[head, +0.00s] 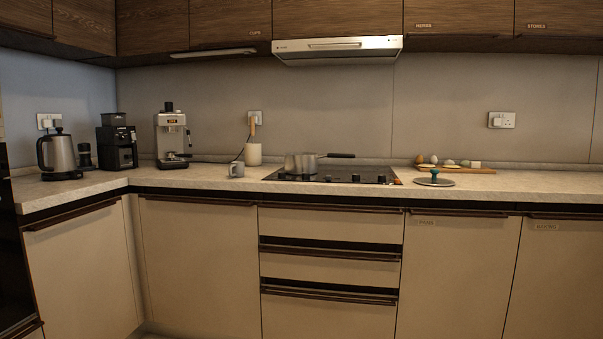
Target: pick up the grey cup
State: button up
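A small grey cup (236,169) stands upright on the pale stone counter (205,179). It is near the counter's front half, just left of the hob and in front of a cream utensil holder. Its handle seems to point left. My gripper is not in view in the head view, and nothing touches the cup.
A cream holder (253,154) with a wooden-handled utensil stands behind the cup. A pot (301,163) sits on the black hob (345,175) to the right. An espresso machine (171,137), a grinder (117,146) and a kettle (58,155) stand left. A lid (434,181) lies right.

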aim_at(236, 170)
jog(key=z, duration=0.2)
jog(key=i, duration=2.1)
jog(key=u, duration=1.7)
jog(key=i, duration=1.05)
jog(key=u, duration=1.1)
